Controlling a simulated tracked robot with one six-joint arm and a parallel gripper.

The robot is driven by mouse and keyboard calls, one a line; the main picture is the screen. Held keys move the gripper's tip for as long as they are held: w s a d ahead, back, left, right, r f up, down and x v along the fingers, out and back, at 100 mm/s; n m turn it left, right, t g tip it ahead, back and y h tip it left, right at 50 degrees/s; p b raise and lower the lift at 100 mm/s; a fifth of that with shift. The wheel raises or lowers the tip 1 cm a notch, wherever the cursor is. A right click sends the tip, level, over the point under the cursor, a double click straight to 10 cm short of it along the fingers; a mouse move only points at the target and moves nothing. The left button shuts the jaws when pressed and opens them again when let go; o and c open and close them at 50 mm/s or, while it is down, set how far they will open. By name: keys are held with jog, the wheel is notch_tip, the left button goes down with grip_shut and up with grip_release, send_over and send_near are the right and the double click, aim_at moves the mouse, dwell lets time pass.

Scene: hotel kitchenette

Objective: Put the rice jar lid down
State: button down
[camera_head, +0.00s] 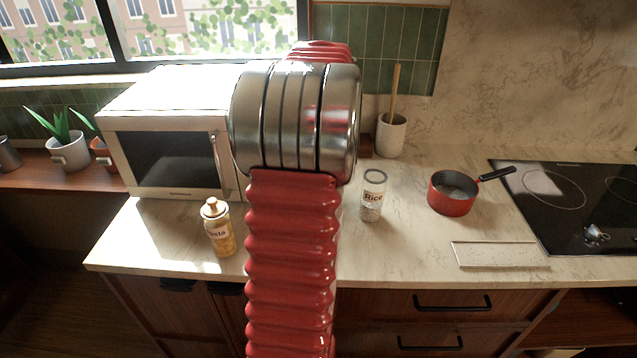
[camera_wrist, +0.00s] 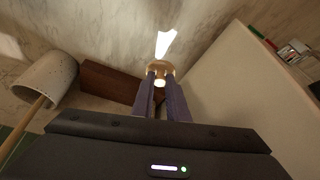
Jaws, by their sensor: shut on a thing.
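The rice jar (camera_head: 372,196) stands upright on the counter in the head view, right of my arm, with a black-and-white label and no lid on top. In the wrist view my gripper (camera_wrist: 161,84) is shut on the small wooden-coloured rice jar lid (camera_wrist: 160,67), gripping it by its knob. The lid is held above the counter (camera_wrist: 130,40), between the crock and the microwave; I cannot tell its exact height. In the head view my arm hides the gripper and lid.
A pasta jar (camera_head: 217,228) with a wooden-knobbed lid stands left of my arm. The microwave (camera_head: 165,140) is behind it. A utensil crock (camera_head: 390,134), red saucepan (camera_head: 452,192), flat tray (camera_head: 499,254) and cooktop (camera_head: 575,200) are right. Bare counter lies around the rice jar.

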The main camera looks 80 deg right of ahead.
jog(key=shift+f, duration=3.15)
jog(key=shift+f, duration=1.85)
jog(key=shift+f, duration=0.1)
jog(key=c, duration=1.7)
grip_release()
jog(key=shift+c, duration=0.2)
jog(key=v, duration=1.2)
